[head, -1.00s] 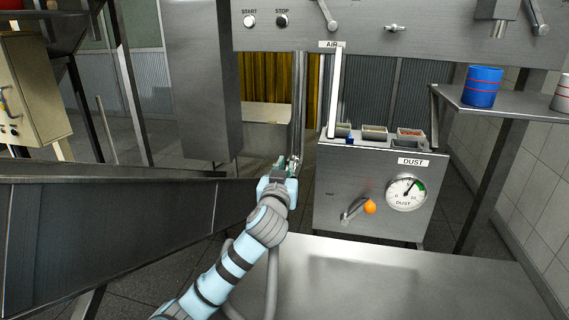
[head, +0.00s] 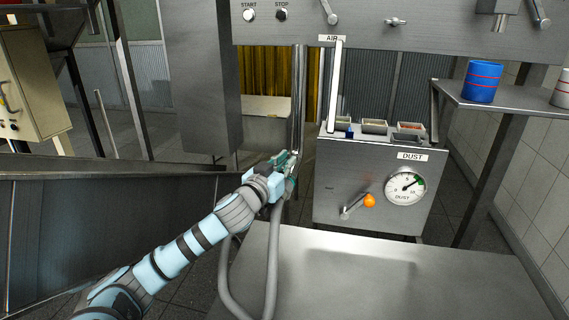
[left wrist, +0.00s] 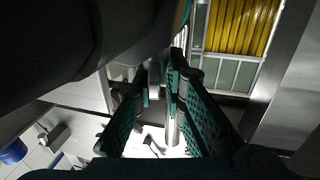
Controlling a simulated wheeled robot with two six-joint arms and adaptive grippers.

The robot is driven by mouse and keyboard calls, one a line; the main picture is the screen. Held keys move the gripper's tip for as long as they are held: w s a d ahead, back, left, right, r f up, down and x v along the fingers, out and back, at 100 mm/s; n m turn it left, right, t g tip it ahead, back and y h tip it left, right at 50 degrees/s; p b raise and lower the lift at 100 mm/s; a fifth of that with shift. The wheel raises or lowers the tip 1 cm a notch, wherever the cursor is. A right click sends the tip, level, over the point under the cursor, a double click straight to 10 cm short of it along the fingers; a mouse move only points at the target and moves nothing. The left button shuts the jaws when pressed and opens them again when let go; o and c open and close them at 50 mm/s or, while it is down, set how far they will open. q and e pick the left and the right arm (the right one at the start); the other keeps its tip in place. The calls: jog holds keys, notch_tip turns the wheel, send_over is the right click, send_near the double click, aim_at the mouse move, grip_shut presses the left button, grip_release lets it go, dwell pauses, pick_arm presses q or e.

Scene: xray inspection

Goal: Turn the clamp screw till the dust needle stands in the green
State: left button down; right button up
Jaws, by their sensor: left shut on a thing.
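The dust gauge (head: 404,188) is a round white dial on the front of the grey DUST box. Its dark needle points up and right, at or close to the green band; the picture is too small to tell if it is inside. My left gripper (head: 289,160) is at the lower end of the vertical metal pipe (head: 299,100). In the left wrist view its green fingers (left wrist: 172,88) close on a small part at the pipe. This looks to be the clamp screw, mostly hidden by the fingers. My right gripper is not in view.
The DUST box (head: 345,178) carries an orange-knobbed lever (head: 369,201) and small trays (head: 374,126) on top. A bare steel table (head: 450,290) lies in front. A shelf (head: 520,103) at right holds a blue cup (head: 482,81). A dark metal chute (head: 110,230) runs along the left.

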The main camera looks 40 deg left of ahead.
pick_arm(q)
jog(key=c, duration=1.8)
grip_release()
jog(key=shift+d+f, duration=0.1)
jog(key=shift+d, duration=0.05)
jog(key=shift+o, duration=0.2)
jog(key=shift+d, duration=0.1)
jog(key=shift+r, duration=0.3)
notch_tip(320, 180, up, 10)
jog(key=shift+f, duration=0.2)
